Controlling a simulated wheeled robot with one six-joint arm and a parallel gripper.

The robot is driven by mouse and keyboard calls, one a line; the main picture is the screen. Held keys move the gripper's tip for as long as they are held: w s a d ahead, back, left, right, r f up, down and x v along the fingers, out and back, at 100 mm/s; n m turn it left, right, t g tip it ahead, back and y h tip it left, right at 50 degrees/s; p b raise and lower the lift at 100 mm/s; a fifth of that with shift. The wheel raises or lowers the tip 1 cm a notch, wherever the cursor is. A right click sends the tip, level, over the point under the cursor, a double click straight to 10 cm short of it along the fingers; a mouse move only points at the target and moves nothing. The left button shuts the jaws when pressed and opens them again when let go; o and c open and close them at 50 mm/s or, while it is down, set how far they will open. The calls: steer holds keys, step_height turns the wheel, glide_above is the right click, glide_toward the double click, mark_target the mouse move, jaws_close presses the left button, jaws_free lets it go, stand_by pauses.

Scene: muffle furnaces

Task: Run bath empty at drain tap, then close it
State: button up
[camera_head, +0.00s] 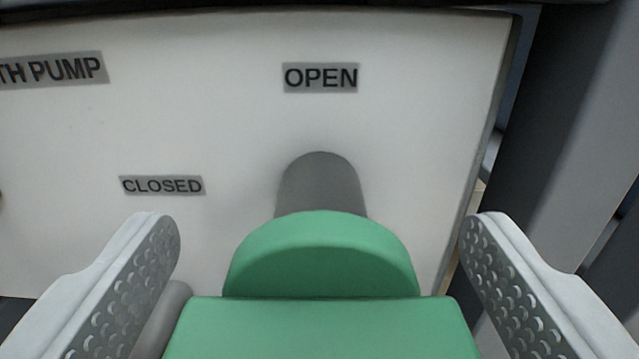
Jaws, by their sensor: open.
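The green tap handle (320,325) fills the lower middle of the view, rounded at its upper end. A grey stem (321,183) joins it to the white panel behind. An OPEN label (321,78) sits straight above the stem, and a CLOSED label (162,186) sits to its left. I cannot tell for sure which label the handle's position matches. My gripper (318,235) is open, with one finger on each side of the handle. A gap shows between each fingertip and the handle's rounded end. The handle's near end is cut off by the lower edge. No bath or outlet shows.
The white panel (420,130) has a label ending in "TH PUMP" (52,70) at upper left. Its right edge lies close behind my right finger. A dark grey upright (575,140) stands beyond that edge. The panel face left of the stem is mostly clear.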

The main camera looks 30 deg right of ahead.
steer(key=shift+w+d, duration=0.3)
steer(key=shift+w, duration=0.1)
steer(key=c, duration=1)
